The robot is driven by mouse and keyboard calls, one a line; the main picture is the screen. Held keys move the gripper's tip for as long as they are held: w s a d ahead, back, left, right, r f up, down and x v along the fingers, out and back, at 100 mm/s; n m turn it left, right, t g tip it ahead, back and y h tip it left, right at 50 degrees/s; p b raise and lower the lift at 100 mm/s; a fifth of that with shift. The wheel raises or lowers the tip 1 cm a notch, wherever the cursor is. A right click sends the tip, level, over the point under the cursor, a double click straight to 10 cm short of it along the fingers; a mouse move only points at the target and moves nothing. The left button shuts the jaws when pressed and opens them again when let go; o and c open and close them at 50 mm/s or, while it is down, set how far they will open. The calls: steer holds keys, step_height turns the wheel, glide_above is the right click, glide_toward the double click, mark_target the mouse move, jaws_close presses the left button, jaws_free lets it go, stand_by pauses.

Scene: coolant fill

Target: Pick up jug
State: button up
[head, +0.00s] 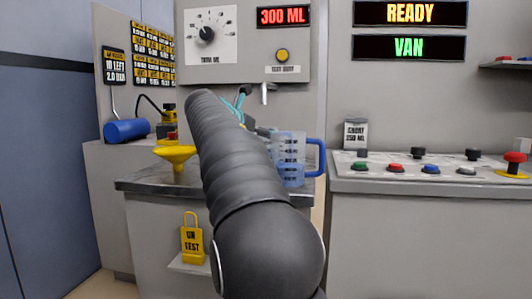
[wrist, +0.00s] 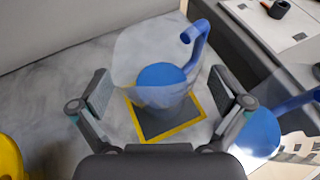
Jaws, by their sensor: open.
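A clear jug with a blue base and blue handle (wrist: 160,72) stands on a yellow-bordered dark square (wrist: 158,133) in the wrist view. My gripper (wrist: 159,84) is open, its fingers spread on the left and right of the jug, with space visible between them. I cannot tell how high the fingers are against its wall.
Another clear, blue-based object with a blue bar (wrist: 258,133) lies close outside my right finger. A yellow funnel (head: 175,154) stands at the counter's left. A dispenser panel with a dial (head: 207,35) hangs above. A button console (head: 430,168) is to the right.

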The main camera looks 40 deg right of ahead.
steer(key=x, duration=0.3)
steer(key=shift+r, duration=0.1)
steer(key=c, duration=1.5)
